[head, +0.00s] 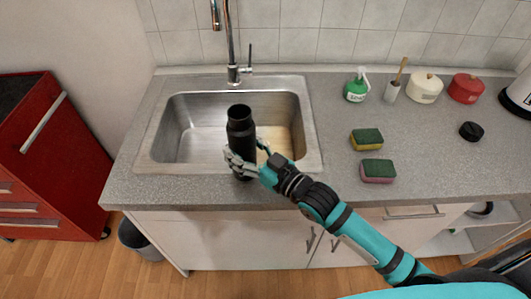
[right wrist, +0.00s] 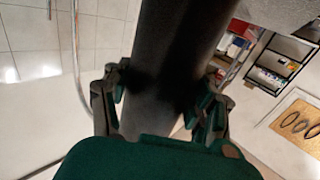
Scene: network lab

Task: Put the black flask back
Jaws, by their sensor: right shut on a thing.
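The black flask (head: 240,128) is upright with an open top, at the front edge of the sink in the head view. My right gripper (head: 246,160) is shut on its lower part. In the right wrist view the flask (right wrist: 170,70) runs up through the middle, between the fingers of my right gripper (right wrist: 158,105). I cannot tell whether the flask's bottom touches the counter. A round black lid (head: 471,131) lies apart on the counter at the right. My left gripper is not in view.
The steel sink (head: 180,130) with a tall tap (head: 232,60) lies behind the flask. Two sponges (head: 366,138) (head: 378,170), a green soap bottle (head: 356,88), a brush in a holder (head: 393,88), and white (head: 425,88) and red pots (head: 466,88) stand right. Counter (head: 430,160) is clear at front right.

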